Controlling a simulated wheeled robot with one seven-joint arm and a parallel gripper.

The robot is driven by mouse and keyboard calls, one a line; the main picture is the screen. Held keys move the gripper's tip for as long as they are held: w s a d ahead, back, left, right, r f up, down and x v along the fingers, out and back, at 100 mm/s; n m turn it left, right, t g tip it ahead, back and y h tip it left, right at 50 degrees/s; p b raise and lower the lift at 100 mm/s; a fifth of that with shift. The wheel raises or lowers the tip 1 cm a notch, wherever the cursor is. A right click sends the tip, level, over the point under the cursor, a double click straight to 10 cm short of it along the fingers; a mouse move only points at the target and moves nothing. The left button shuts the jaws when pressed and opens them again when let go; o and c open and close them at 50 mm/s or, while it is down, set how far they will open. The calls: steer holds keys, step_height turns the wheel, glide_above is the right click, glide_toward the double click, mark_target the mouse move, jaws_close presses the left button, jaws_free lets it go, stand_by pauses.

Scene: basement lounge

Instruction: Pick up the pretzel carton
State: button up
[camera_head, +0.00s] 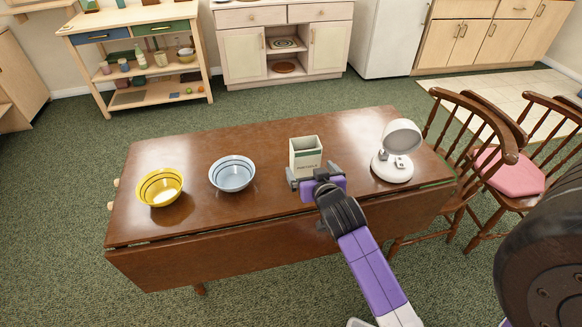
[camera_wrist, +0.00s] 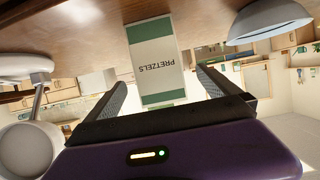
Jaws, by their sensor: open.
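The pretzel carton (camera_head: 305,153) is a cream box with green bands, standing upright on the brown wooden table (camera_head: 270,143). Its lettered face shows upside down in the wrist view (camera_wrist: 156,66). My gripper (camera_head: 315,171) is open, low over the table at the near side of the carton. In the wrist view the two dark fingers (camera_wrist: 160,84) are spread, with the carton seen between and beyond them. The lower part of the carton is partly hidden by the gripper in the head view. I cannot tell whether the fingers touch it.
A white lamp (camera_head: 393,166) stands right of the carton. A blue bowl (camera_head: 232,174) and a yellow bowl (camera_head: 160,187) stand to its left. Wooden chairs (camera_head: 470,125) are at the table's right end. The table behind the carton is clear.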

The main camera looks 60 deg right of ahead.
mark_target(307, 161)
steer(key=shift+w+d, duration=0.35)
steer(key=shift+d, duration=0.05)
steer(key=shift+p+x, duration=0.45)
steer(key=shift+x, duration=3.1)
steer(key=shift+s+d+r, duration=0.1)
steer(key=shift+s+d, duration=0.05)
steer(key=c, duration=1.5)
step_height(307, 161, up, 20)
steer(key=p, duration=0.1)
